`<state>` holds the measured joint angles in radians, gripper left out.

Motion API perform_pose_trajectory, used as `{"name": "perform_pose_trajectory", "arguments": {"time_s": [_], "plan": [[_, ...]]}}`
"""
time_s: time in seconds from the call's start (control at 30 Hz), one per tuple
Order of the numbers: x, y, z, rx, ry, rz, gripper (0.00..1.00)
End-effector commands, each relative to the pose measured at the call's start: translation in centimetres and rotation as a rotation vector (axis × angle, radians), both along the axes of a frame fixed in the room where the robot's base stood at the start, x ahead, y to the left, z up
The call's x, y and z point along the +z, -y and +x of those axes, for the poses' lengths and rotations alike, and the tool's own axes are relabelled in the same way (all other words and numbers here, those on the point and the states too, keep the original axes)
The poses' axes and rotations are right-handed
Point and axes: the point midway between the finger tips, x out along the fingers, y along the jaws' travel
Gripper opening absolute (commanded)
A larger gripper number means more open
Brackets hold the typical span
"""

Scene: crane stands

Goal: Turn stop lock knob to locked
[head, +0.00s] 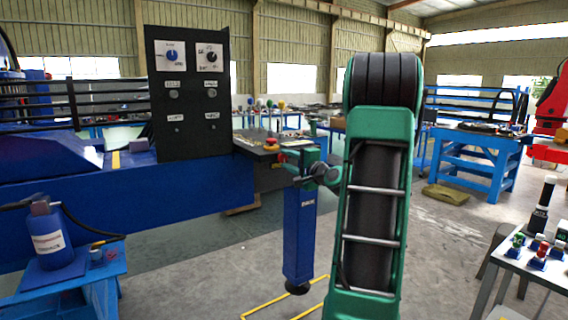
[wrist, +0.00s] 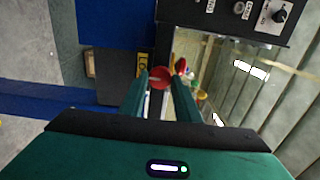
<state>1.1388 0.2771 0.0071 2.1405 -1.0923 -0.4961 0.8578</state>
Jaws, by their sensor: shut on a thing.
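A round red knob (wrist: 158,77) sits between the two green fingers of my gripper (wrist: 161,75) in the wrist view, and the gripper is shut on it. A yellow label (wrist: 142,65) with dark lettering lies just left of the knob. Which way the knob is turned cannot be made out. In the head view my gripper (head: 288,160) reaches left to a spot at the right end of the blue beam, below the black panel, and the fingers largely hide what they hold. A red cap on a yellow base (head: 271,143) shows just above the fingertips.
The black control panel (head: 188,98) with dials stands left of my gripper. The blue beam (head: 110,198) runs below it. A blue bottle (head: 50,243) stands on a blue stand at lower left. A white table (head: 535,262) with small parts is at right. Open floor lies between.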

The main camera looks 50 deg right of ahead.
Motion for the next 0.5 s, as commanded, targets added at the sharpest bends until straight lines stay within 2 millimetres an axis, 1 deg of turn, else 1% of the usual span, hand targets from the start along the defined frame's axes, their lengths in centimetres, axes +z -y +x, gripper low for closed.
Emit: {"name": "perform_pose_trajectory", "arguments": {"time_s": [0.37, 0.4, 0.43, 0.5], "plan": [[-0.17, -0.06, 0.03, 0.001, -0.002, 0.005, 0.07], [-0.17, -0.05, 0.03, 0.001, -0.002, 0.005, 0.39], [-0.17, -0.05, 0.03, 0.001, -0.002, 0.005, 0.46], [-0.14, -0.04, 0.02, 0.001, -0.002, 0.004, 0.47]]}}
